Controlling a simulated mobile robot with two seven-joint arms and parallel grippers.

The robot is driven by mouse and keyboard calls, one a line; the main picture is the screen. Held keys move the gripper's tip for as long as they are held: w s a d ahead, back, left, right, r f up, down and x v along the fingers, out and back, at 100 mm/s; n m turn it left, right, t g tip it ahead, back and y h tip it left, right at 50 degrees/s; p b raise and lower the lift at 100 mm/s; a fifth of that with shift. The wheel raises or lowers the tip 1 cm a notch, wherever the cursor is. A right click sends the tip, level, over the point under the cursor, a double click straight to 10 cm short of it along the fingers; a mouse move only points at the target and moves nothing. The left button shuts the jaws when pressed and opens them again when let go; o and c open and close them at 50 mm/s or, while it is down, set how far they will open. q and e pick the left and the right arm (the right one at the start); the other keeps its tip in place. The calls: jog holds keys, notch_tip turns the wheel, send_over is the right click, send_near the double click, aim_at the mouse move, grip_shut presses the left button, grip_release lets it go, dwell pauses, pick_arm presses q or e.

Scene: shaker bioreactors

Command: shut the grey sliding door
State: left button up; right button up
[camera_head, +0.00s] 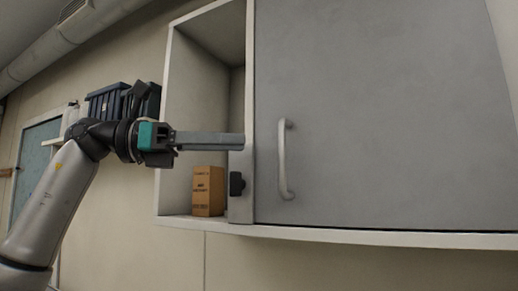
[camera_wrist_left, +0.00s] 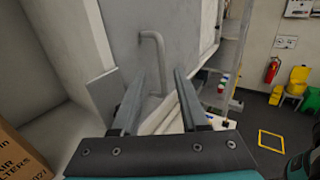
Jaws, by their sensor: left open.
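The grey sliding door (camera_head: 390,120) covers the middle and right of a white wall cabinet. The cabinet's left part stands open. The door's upright bar handle (camera_head: 285,160) is near its left edge. In the left wrist view the handle (camera_wrist_left: 158,55) shows ahead, between the lines of the two fingers. My left gripper (camera_head: 242,141) is open and points right, its tips at the door's left edge, left of the handle. The fingers look empty; in the left wrist view the gripper (camera_wrist_left: 159,76) has a clear gap. Contact with the door cannot be told. My right gripper is not in view.
A brown cardboard box (camera_head: 208,190) stands in the open compartment, below my left gripper. A narrow grey plate with a dark knob (camera_head: 236,184) is at the door's lower left edge. Dark blue bins (camera_head: 105,101) sit left of the cabinet. The wall below the cabinet is clear.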

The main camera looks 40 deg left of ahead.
pick_arm(q)
jog(key=v, duration=0.8)
jog(key=shift+s, duration=0.15)
jog(key=shift+a, duration=0.15)
